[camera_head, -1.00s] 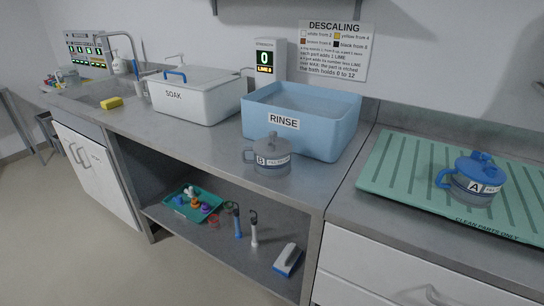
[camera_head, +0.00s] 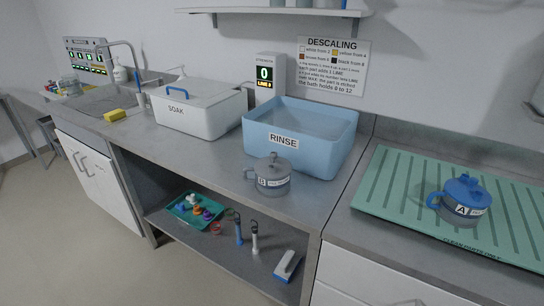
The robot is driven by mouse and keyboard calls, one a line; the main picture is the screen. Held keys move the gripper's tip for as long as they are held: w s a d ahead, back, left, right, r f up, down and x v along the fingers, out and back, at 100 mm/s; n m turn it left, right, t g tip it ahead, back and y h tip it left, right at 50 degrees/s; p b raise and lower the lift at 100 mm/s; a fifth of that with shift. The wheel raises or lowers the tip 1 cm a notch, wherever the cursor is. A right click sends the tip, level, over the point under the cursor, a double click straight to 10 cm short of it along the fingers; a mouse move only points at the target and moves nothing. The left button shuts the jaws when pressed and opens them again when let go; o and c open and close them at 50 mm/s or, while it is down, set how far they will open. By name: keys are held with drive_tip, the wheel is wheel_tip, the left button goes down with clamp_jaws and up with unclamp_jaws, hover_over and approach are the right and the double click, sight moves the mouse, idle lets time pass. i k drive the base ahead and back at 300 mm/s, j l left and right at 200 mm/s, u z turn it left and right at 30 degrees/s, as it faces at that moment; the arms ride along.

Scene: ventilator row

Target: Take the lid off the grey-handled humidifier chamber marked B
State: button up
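The humidifier chamber marked B (camera_head: 272,181) stands upright on the steel counter, in front of the blue RINSE tub. It has a grey handle on its left side. Its grey lid (camera_head: 272,164) sits on top of the body. My gripper is not in view.
The blue RINSE tub (camera_head: 284,141) is close behind chamber B. The white SOAK box (camera_head: 176,114) stands further left with its lid on. A blue chamber marked A (camera_head: 462,210) stands on the green mat (camera_head: 400,172) at right. Counter left of B is clear.

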sight(273, 167)
drive_tip(key=i+j, duration=0.15)
drive_tip(key=j, duration=0.2)
drive_tip(key=i+j+z, duration=0.1)
drive_tip(key=i+j, duration=0.25)
drive_tip(key=j, duration=0.3)
drive_tip(key=i+j+z, duration=0.1)
drive_tip(key=j, duration=0.25)
drive_tip(key=i+j, duration=0.2)
drive_tip(key=j, duration=0.15)
drive_tip(key=z, duration=0.05)
